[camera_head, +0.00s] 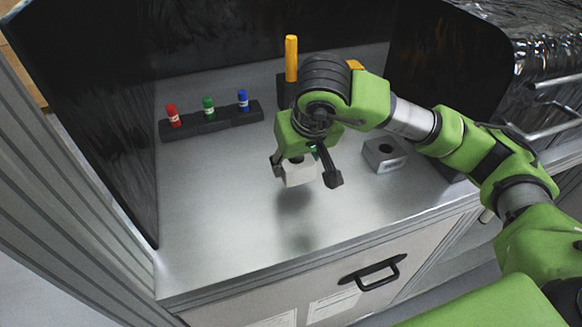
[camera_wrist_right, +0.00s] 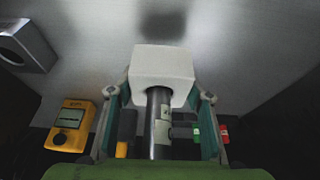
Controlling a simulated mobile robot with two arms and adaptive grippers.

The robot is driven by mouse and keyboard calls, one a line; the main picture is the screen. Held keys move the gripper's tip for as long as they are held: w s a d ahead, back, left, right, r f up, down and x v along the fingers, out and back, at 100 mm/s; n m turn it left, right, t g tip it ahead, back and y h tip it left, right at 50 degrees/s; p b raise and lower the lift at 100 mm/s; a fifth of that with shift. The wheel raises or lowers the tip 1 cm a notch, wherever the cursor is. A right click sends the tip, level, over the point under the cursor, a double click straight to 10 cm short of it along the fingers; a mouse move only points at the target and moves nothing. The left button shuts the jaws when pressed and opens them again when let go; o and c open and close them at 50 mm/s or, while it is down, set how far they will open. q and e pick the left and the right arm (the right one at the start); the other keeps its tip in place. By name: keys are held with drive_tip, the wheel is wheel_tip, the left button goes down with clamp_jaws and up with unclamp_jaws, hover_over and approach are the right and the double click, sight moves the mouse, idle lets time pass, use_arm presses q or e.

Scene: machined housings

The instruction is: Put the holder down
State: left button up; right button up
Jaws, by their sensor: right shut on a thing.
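My right gripper (camera_head: 305,178) is shut on a pale block-shaped holder (camera_head: 299,171). It holds the holder above the grey metal worktop (camera_head: 230,230); a dark shadow lies on the surface below it. In the right wrist view the holder (camera_wrist_right: 163,75) sits between the two fingers of my right gripper (camera_wrist_right: 163,98). A dark cylinder (camera_wrist_right: 160,125) shows at the holder's near side; I cannot tell whether it is fitted in it. My left gripper is not in view.
A second grey block with a round hole (camera_head: 384,155) stands right of the gripper. A black rack (camera_head: 211,122) with red, green and blue capped pieces is at the back left. A yellow upright handle (camera_head: 291,58) is behind the gripper. The worktop's front left is clear.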

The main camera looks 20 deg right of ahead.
drive_tip(key=f, duration=0.1)
drive_tip(key=f+p, duration=0.1)
drive_tip(key=a+f+p, duration=0.1)
drive_tip(key=shift+w, duration=0.4)
drive_tip(key=shift+f, duration=0.6)
drive_tip(key=shift+d, duration=0.1)
drive_tip(key=shift+f, duration=0.2)
drive_tip(key=o, duration=1.1)
drive_tip(key=shift+r, duration=0.15)
